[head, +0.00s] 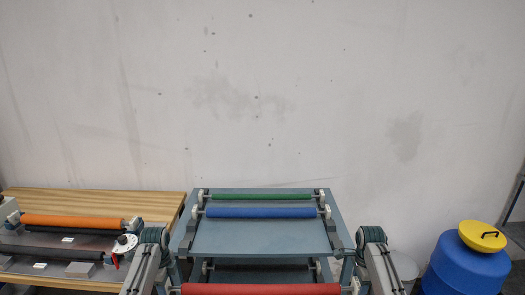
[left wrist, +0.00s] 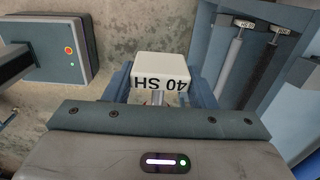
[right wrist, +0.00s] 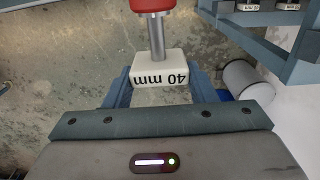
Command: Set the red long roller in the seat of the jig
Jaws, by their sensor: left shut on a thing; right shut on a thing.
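The red long roller (head: 260,289) lies level across the bottom of the head view, between my two arms. My left gripper (left wrist: 160,88) is shut on the roller's white end block marked "40 SH" (left wrist: 160,68). My right gripper (right wrist: 160,88) is shut on the white end block marked "40 mm" (right wrist: 158,68). A metal shaft and the red roller end (right wrist: 152,5) show beyond that block in the right wrist view. In the head view the gripper fingers are mostly out of frame. I cannot make out which thing is the jig or see its seat.
A blue-grey rack (head: 262,238) ahead holds a green roller (head: 262,197) and a blue roller (head: 262,212). A wooden table (head: 110,203) at left bears a unit with an orange roller (head: 72,221).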

